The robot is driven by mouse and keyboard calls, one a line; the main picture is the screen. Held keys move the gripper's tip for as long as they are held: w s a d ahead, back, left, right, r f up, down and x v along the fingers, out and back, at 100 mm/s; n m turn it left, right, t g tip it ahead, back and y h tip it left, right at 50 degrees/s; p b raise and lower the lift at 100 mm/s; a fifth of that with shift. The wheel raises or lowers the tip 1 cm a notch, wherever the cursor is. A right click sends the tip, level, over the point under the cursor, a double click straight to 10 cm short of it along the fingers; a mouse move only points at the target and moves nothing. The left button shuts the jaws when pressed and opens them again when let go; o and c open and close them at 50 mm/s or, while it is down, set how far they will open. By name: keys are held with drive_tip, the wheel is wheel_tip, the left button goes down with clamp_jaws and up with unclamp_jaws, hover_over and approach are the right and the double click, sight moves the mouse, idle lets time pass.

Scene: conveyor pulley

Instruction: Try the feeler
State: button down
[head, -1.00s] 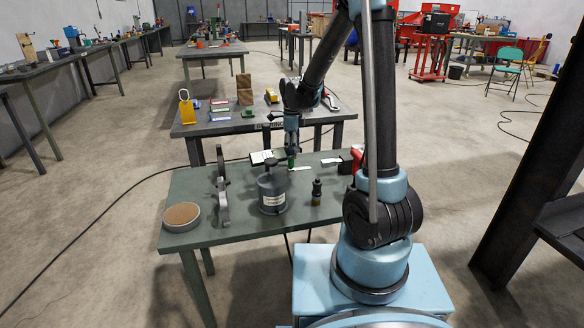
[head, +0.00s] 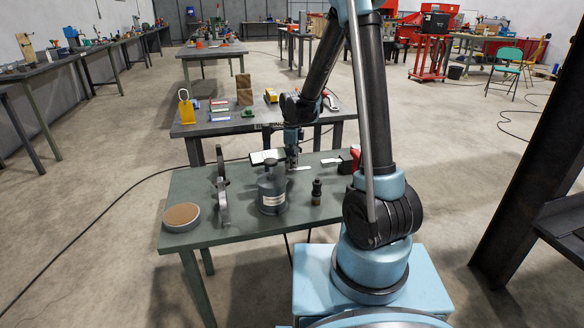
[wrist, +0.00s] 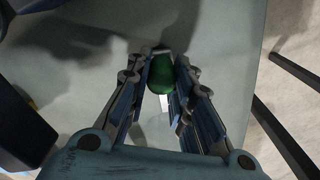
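My gripper (head: 292,163) is low over the back middle of the near table. A rounded green piece (wrist: 161,74) shows between my fingertips in the wrist view, with a small grey end above it. A narrow pale strip (wrist: 164,103) shows just below it; I cannot tell whether the two are joined or whether this is the feeler. The fingers are close on both sides of the green piece, but whether they touch it is unclear. In the head view my gripper hides the green piece.
The near table (head: 236,234) also holds a grey canister (head: 271,190), a dark upright bottle (head: 316,193), a metal bracket (head: 222,187), a round brown-topped dish (head: 181,216), a pale flat card (head: 330,161) and a red item (head: 355,157). A second table (head: 185,130) with several items stands behind.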

idle(0.3)
wheel_tip(320, 180, up, 18)
idle(0.7)
